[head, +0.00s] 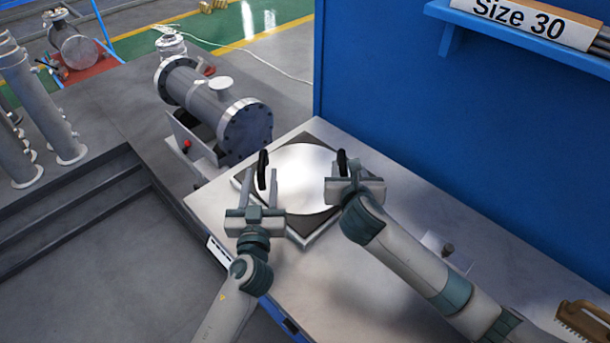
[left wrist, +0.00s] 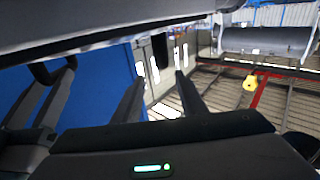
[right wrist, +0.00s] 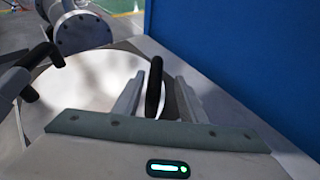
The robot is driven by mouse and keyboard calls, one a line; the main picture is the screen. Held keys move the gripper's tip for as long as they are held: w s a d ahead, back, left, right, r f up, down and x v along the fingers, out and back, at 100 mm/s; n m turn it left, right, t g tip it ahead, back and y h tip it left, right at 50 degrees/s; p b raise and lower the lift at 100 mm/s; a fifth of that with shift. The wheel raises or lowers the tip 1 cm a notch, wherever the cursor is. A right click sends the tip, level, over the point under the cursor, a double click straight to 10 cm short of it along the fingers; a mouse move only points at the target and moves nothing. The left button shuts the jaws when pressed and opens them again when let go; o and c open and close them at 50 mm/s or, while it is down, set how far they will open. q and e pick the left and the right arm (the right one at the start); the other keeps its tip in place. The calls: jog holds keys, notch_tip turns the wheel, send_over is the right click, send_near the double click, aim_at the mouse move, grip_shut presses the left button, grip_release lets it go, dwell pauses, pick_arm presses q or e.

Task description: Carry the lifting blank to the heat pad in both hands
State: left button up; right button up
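The lifting blank (head: 303,172) is a pale round disc with two upright black handles. It lies over a dark square plate (head: 300,226) on the bench; I cannot tell whether this plate is the heat pad. My right gripper (head: 342,172) is at the right handle (head: 342,157). In the right wrist view that handle (right wrist: 154,88) stands between the spread fingers, with gaps on both sides.
A blue wall (head: 400,110) with a shelf rises close behind the bench (head: 350,290). A flanged shell (head: 215,105) stands beyond the bench's far end.

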jog(key=shift+v, duration=2.05)
jog(key=shift+r+p, duration=0.3)
jog(key=shift+p, duration=0.05)
